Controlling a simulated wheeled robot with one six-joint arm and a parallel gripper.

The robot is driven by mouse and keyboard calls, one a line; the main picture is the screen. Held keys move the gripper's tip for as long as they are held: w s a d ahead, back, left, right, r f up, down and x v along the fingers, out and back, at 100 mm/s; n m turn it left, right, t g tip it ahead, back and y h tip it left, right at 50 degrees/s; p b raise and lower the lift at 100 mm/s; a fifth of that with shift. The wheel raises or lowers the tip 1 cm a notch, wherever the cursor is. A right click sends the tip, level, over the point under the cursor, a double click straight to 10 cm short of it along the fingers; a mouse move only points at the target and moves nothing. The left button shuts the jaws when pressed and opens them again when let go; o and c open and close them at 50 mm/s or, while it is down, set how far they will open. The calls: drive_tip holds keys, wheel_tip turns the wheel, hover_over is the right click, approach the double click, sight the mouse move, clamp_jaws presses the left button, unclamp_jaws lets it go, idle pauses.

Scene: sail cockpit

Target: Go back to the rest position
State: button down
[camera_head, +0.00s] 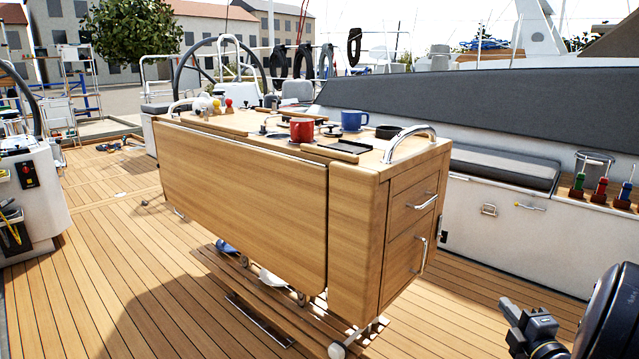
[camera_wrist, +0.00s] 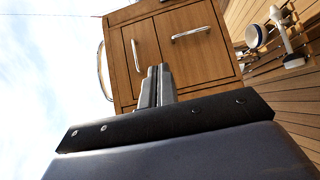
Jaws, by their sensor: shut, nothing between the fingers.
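My gripper (camera_head: 524,318) is at the lower right of the head view, to the right of the wooden cockpit table and apart from it. In the wrist view my gripper (camera_wrist: 155,76) shows its two grey fingers together, shut with nothing between them. Behind the fingers stands the end of the wooden table (camera_wrist: 184,47), tilted in the picture, with its drawer handles. The same table (camera_head: 245,198) fills the middle of the head view. A red mug (camera_head: 301,130) and a blue mug (camera_head: 352,120) stand on its top.
A grey cushioned bench (camera_head: 510,167) runs along the right side. Several coloured-handled tools (camera_head: 600,188) stand at the right edge. A steering wheel (camera_head: 222,62) rises behind the table. A white console (camera_head: 30,190) is at the left. The deck (camera_head: 100,270) at front left is clear.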

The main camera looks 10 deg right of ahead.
drive_tip(key=shift+s+a+m+h, duration=0.3)
drive_tip(key=shift+s+a+h, duration=0.25)
drive_tip(key=shift+a, duration=0.3)
